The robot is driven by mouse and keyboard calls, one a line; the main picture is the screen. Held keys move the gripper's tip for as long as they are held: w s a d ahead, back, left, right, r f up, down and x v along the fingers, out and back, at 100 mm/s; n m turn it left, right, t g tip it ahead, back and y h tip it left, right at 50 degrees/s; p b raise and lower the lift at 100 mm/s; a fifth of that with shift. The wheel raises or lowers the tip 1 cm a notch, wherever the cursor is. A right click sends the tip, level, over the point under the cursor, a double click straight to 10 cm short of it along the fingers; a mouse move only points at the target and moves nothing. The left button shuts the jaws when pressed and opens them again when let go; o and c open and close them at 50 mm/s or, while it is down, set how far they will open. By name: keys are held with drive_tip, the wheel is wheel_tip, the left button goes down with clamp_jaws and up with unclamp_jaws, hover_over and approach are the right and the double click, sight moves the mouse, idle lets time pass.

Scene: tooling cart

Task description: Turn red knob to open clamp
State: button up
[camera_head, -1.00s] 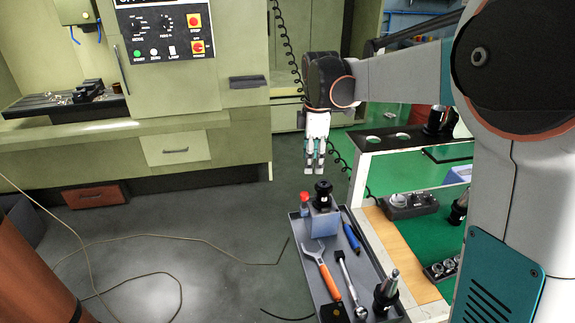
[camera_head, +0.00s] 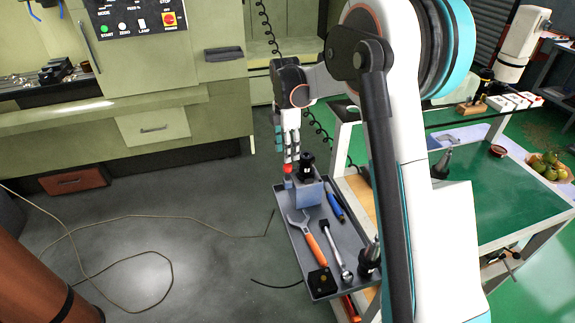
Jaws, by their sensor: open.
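The red knob (camera_head: 288,169) is a small red cap above a bluish part, at the left side of a grey block clamp (camera_head: 307,193). A black tool holder (camera_head: 307,165) stands upright in the clamp. My gripper (camera_head: 289,153) points down directly over the red knob, its fingers open. The fingertips look very close to the knob's top; I cannot tell whether they touch it. How far the clamp's jaw is open does not show.
The green-topped cart (camera_head: 490,190) is at right.

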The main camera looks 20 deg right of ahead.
sight(288, 166)
wheel_tip(288, 166, down, 6)
drive_tip(key=shift+s+r+b, duration=0.1)
drive_tip(key=shift+s+b, duration=0.05)
drive_tip(key=shift+b, duration=0.3)
clamp_jaws()
